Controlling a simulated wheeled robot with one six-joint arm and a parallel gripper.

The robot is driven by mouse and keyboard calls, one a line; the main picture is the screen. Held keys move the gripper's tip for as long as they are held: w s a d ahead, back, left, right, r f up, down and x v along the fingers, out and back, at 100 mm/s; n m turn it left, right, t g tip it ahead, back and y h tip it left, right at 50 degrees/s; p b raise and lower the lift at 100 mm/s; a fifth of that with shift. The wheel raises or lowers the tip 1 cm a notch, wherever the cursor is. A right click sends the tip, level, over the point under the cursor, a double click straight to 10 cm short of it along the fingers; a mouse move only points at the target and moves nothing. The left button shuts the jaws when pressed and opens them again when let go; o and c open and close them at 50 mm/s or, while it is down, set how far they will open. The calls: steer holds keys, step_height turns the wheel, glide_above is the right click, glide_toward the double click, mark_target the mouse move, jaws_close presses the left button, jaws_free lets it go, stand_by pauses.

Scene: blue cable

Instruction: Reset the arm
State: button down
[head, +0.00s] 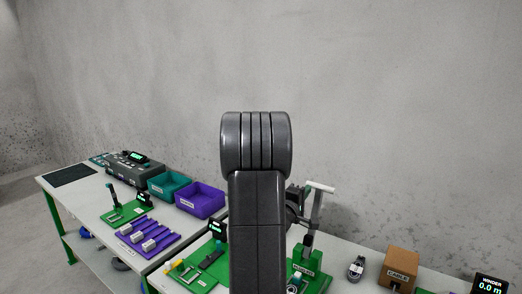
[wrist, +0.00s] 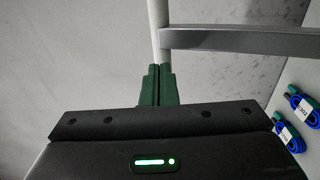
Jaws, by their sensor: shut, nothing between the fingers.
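My gripper (wrist: 157,85) shows in the wrist view with its two green fingers together and nothing between them. In the head view my dark arm stands upright in the middle and hides part of the benches; I cannot make out the gripper there. Two coiled blue cables with white labels, an upper one (wrist: 303,107) and a lower one (wrist: 289,133), lie at the right edge of the wrist view, apart from the fingers.
A pale post and a grey bar (wrist: 240,40) stand beyond the fingertips. On the benches are a teal bin (head: 168,185), a purple bin (head: 201,200), a purple rack (head: 147,236), a green-based lever device (head: 312,272) and a brown cable box (head: 401,265). Above them is bare wall.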

steer(key=s+a+f+b, duration=0.1)
steer(key=s+a+b, duration=0.2)
steer(key=s+a, duration=0.2)
steer(key=s+a+f+t+b, duration=0.1)
steer(key=s+a+b, duration=0.2)
steer(key=s, duration=0.7)
steer(key=a, duration=0.2)
steer(key=shift+a+h, duration=0.3)
steer(key=shift+h, duration=0.1)
